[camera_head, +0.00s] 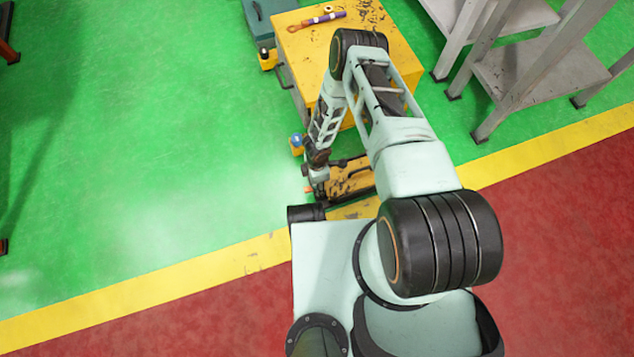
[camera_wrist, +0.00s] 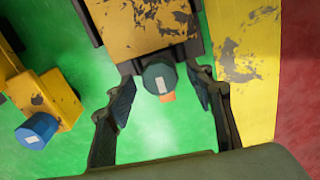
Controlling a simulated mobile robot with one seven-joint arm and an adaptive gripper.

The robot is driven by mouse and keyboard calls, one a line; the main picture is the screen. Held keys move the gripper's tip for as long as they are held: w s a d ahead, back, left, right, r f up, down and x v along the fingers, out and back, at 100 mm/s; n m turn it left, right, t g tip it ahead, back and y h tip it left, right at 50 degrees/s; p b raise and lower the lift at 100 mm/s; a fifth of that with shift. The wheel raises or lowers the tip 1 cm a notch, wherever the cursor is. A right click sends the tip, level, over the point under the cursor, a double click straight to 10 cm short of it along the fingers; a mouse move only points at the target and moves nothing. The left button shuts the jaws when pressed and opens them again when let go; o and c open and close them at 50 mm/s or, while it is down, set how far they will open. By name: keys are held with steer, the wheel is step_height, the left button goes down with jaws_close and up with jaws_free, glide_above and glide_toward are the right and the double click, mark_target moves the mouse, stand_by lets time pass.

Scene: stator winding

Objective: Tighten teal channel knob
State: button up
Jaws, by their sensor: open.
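The teal knob (camera_wrist: 160,78), dark and round with a pale rectangular mark, shows in the wrist view at the end of a worn yellow block. My gripper (camera_wrist: 163,86) is open, with one finger on each side of this knob. Gaps show between the knob and both fingers, and I cannot tell whether the fingertips are level with it. A small orange piece (camera_wrist: 167,97) shows just below the knob. In the head view my gripper (camera_head: 316,187) points down beside the yellow machine's low front part, and I cannot make out the teal knob there.
A blue knob (camera_wrist: 37,130) on another yellow block is left of my gripper; it also shows in the head view (camera_head: 296,140). A worn yellow cabinet (camera_head: 300,45) carries a purple-handled tool (camera_head: 318,21). Grey metal shelves (camera_head: 520,70) stand right. Green floor (camera_head: 150,130) at left is clear.

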steer(key=c, duration=1.1)
